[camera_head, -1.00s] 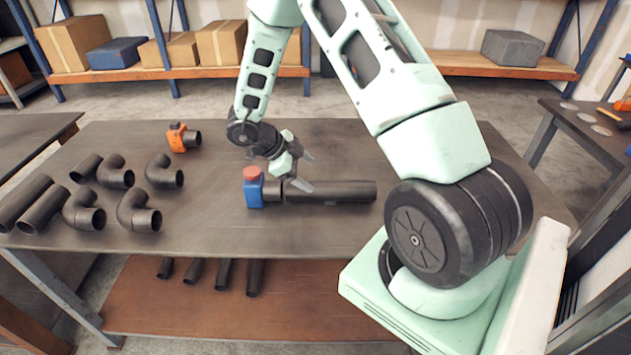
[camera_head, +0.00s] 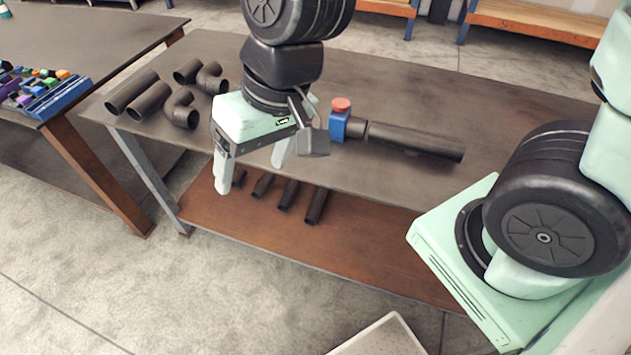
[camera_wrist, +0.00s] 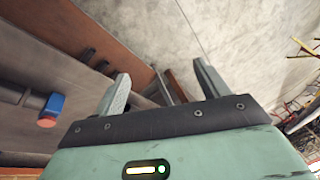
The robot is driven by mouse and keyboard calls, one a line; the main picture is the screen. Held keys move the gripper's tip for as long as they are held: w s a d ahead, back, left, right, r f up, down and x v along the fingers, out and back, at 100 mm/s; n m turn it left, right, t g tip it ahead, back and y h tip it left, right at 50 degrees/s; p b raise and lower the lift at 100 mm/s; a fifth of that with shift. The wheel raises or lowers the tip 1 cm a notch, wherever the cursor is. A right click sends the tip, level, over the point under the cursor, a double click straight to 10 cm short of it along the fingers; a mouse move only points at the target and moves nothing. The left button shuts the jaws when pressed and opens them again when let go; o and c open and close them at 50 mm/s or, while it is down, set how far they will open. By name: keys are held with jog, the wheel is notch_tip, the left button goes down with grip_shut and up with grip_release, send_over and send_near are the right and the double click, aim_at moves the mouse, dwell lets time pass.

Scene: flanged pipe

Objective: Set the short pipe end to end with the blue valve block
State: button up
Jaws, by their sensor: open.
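The blue valve block (camera_head: 338,126) with a red cap (camera_head: 341,104) stands on the table, a dark stub on its right side. A dark pipe (camera_head: 415,142) lies in line with that stub, seemingly end to end; I cannot tell whether they touch. The block also shows at the left of the wrist view (camera_wrist: 54,103). Several short dark pipes (camera_head: 288,194) lie on the lower shelf, and two thicker ones (camera_head: 131,92) lie at the table's left; which is the task's short pipe is unclear. My gripper (camera_head: 252,168) is open and empty, left of the block at the table's front edge.
Dark elbow pipes (camera_head: 181,110) lie on the table's left part. My gripper hides part of the table. The brown lower shelf (camera_head: 350,240) sits under the tabletop. A side table with a blue bin (camera_head: 58,97) of coloured parts stands left.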

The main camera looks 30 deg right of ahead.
jog(key=s+d+n+g+h, duration=0.1)
jog(key=s+d+n+h, duration=0.2)
jog(key=s, duration=0.4)
jog(key=shift+s+d+r+n, duration=0.15)
jog(key=shift+s+d+n, duration=0.2)
jog(key=shift+d+n, duration=0.6)
jog(key=shift+a, duration=0.1)
